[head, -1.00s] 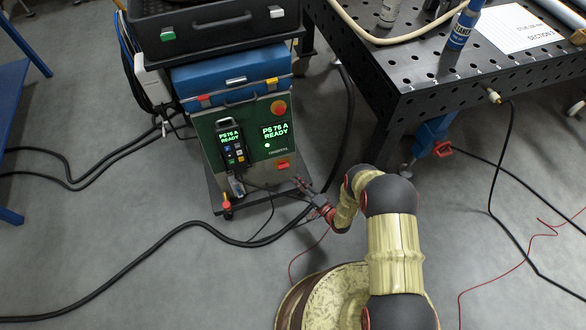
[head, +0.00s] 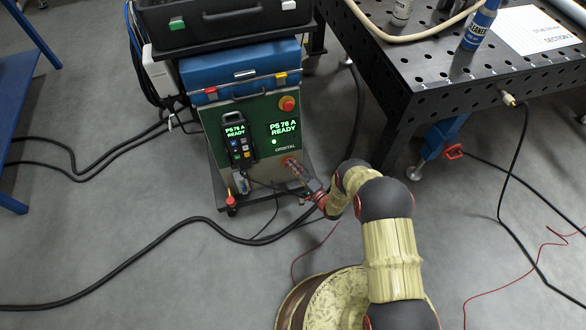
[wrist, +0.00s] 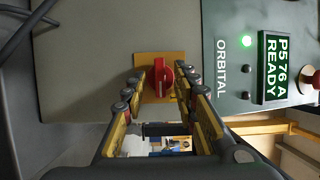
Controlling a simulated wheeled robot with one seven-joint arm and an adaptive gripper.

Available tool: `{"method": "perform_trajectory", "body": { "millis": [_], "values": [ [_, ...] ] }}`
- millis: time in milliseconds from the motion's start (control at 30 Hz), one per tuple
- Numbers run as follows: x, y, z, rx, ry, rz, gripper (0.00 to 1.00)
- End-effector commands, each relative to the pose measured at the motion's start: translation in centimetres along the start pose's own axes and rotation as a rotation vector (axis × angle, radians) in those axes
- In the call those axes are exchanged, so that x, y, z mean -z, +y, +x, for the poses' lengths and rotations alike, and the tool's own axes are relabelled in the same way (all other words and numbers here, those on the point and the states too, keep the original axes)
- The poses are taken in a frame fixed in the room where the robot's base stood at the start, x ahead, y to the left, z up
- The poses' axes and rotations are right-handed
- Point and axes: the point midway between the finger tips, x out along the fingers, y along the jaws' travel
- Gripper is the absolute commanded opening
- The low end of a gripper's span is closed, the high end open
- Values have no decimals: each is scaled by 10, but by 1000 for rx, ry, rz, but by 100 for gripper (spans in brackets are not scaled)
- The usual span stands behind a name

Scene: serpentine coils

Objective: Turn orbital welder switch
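The orbital welder (head: 212,133) is a green-fronted cabinet with lit displays reading "PS 76 A READY". Its red rotary switch (wrist: 161,78) sits on a yellow plate (wrist: 146,66) in the wrist view, where the panel appears turned sideways. My gripper (wrist: 168,68) is open, with one finger on each side of the red knob. The fingertips are close to the panel; I cannot tell whether they touch the knob. In the head view my gripper (head: 291,164) reaches the lower right of the welder's front and hides the switch.
A red emergency stop button (head: 287,103) is above the switch, and a handheld pendant (head: 238,143) hangs on the front's left. A black perforated table (head: 420,75) stands to the right. Black cables (head: 150,255) lie across the floor.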

Motion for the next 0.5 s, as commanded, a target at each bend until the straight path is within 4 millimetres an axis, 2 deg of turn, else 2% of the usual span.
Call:
{"method": "perform_trajectory", "body": {
  "millis": [133, 500],
  "values": [
    [0, 0, 0, 0, 0, 0, 29],
    [0, 0, -1, -1, 1, 0, 8]
  ]
}}
